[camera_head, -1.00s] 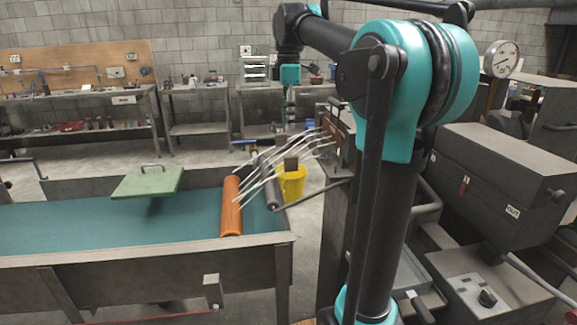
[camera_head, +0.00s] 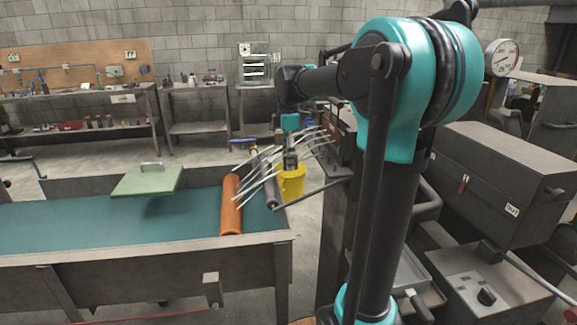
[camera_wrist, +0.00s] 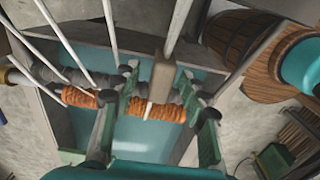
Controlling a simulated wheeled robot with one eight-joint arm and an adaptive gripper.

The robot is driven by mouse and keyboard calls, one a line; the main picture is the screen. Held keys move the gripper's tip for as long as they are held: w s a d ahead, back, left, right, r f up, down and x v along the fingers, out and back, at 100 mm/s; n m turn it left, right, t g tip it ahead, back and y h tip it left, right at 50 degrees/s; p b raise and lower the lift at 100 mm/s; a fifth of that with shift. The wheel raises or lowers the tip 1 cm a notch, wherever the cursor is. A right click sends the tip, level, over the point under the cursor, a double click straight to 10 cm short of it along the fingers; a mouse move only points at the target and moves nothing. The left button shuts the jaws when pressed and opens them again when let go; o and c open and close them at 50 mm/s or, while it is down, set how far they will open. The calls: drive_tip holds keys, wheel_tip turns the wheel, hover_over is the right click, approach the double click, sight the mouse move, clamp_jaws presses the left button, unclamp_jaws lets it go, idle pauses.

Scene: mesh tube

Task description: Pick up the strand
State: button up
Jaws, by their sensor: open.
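Several pale strands (camera_head: 262,182) run from the dark machine at the right, slanting down over the trough. In the wrist view, one strand (camera_wrist: 178,28) comes down from the top and passes a brown block; its lower end shows between my fingers, above the orange roller. Other strands (camera_wrist: 63,43) lie left of my gripper. My gripper (camera_wrist: 157,82) is open, with one finger on each side of that strand and block. In the head view my gripper (camera_head: 290,158) is small, low among the strands in front of the yellow bucket. Contact with any strand cannot be told.
The orange roller (camera_head: 231,205) and a grey roller (camera_head: 269,188) lie across the teal-lined trough (camera_head: 100,232). A wooden barrel (camera_wrist: 240,38) stands at the upper right.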

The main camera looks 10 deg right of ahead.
drive_tip(key=shift+f, duration=0.35)
drive_tip(key=shift+c, duration=0.5)
clamp_jaws()
wheel_tip(320, 180, up, 15)
drive_tip(key=shift+f, duration=0.2)
idle(0.7)
